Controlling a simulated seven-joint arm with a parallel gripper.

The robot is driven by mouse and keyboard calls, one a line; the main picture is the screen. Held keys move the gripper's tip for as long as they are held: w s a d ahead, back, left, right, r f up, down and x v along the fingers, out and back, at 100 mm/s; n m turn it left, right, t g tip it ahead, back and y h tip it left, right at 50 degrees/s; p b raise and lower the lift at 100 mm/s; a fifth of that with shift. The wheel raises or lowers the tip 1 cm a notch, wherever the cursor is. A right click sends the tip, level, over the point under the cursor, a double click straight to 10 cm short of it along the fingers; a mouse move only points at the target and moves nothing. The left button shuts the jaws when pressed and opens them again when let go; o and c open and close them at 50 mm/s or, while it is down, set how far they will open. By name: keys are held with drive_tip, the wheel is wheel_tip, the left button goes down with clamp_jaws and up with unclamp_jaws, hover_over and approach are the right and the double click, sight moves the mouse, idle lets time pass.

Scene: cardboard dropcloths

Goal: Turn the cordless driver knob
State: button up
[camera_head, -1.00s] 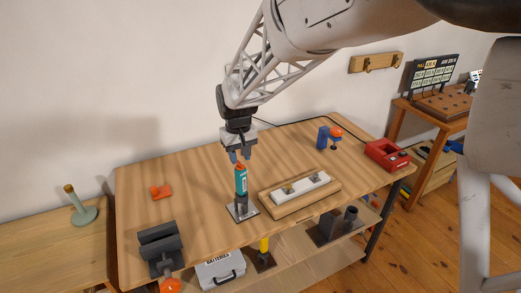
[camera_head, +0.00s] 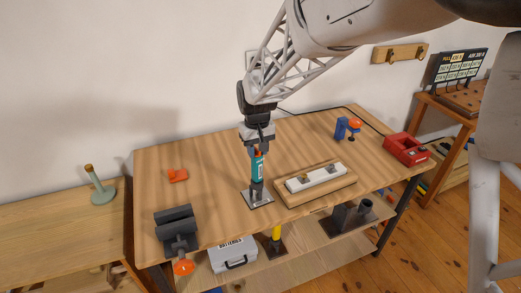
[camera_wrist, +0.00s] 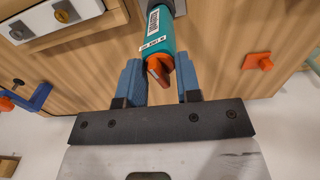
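The cordless driver (camera_head: 258,170) has a teal body and stands upright in a dark holder on a grey plate (camera_head: 266,202) near the table's front. Its orange knob (camera_wrist: 159,66) is at the top end, pointing toward the wrist camera. My gripper (camera_wrist: 158,73) has two blue fingers, one on each side of the knob. The fingers look open, with narrow gaps to the knob. In the head view my gripper (camera_head: 257,150) is directly above the driver, its fingertips level with the knob and partly hiding it.
A wooden block with a white strip (camera_head: 316,180) stands close to the driver's right. A blue clamp (camera_head: 341,129) and red box (camera_head: 406,149) are at the right. The table's back left is clear.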

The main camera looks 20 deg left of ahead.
drive_tip(key=shift+f, duration=0.1)
drive_tip(key=shift+c, duration=1.1)
drive_tip(key=shift+s+d+f, duration=0.1)
drive_tip(key=shift+f, duration=0.15)
